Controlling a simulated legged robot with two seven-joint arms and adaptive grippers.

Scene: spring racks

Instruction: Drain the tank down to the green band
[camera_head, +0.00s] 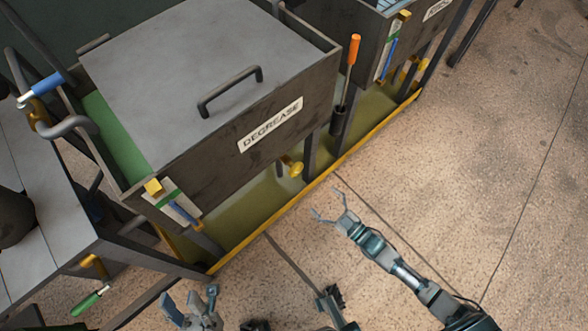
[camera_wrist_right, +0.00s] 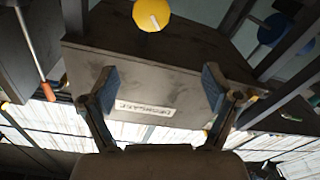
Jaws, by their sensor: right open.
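The DEGREASE tank (camera_head: 215,165) stands at the upper left with a grey lid (camera_head: 190,65) lying over most of it; green shows at its open left edge. A gauge (camera_head: 178,205) with a blue column and a green band is on its front left; its exact level is too small to read. A yellow valve knob (camera_head: 293,167) sits under the tank and shows in the right wrist view (camera_wrist_right: 151,14). My right gripper (camera_head: 328,204) is open and empty, apart from the knob, over the floor. My left gripper (camera_head: 190,296) is open and empty at the bottom.
A yellow-edged tray (camera_head: 250,205) lies under the tanks. An orange-handled tool (camera_head: 354,50) stands in a holder at the tank's right corner. A second tank (camera_head: 362,35) is behind. A bench (camera_head: 45,225) is at left. The floor at right is clear.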

